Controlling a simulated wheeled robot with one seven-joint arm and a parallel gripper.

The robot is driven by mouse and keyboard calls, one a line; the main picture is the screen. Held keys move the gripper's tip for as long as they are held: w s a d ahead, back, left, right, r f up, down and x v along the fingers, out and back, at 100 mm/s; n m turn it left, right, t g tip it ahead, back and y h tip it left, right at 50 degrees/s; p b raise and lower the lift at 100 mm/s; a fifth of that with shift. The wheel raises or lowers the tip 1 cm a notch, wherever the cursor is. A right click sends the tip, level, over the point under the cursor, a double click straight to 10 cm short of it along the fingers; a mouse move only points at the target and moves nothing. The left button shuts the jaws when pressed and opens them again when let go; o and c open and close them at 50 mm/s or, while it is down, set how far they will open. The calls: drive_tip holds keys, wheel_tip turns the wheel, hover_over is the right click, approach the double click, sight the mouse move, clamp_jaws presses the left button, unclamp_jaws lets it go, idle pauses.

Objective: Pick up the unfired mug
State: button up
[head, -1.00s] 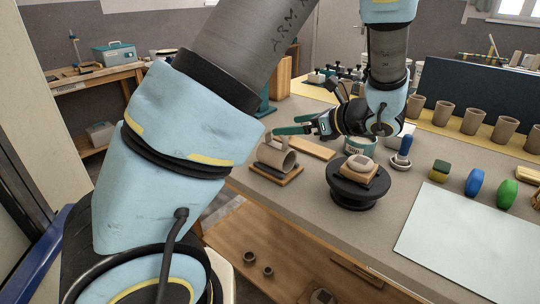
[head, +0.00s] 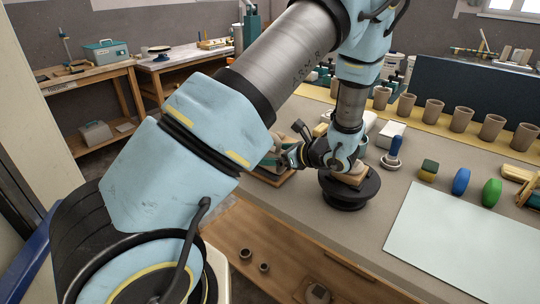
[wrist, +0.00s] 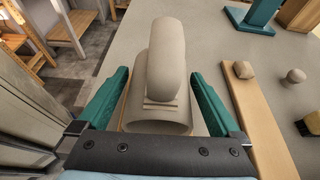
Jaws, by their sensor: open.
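The unfired mug (wrist: 168,55) is plain grey-brown clay. In the wrist view it lies on its side with its handle up and its open mouth towards my gripper (wrist: 160,78). My gripper is open, with one green finger on each side of the mug; I see gaps beside it, and the mug is not clamped. In the head view my gripper (head: 272,162) is low over the left part of the bench, and it hides most of the mug and its wooden board.
A black turntable (head: 346,198) carrying a block stands close to the right of my gripper. A wooden strip (wrist: 258,120) lies right of the mug. A blue-handled tool (head: 394,150), several clay cups (head: 462,118) and a pale sheet (head: 455,235) are farther right.

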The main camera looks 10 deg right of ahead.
drive_tip(key=shift+x, duration=0.8)
drive_tip(key=shift+c, duration=0.2)
drive_tip(key=c, duration=1.3)
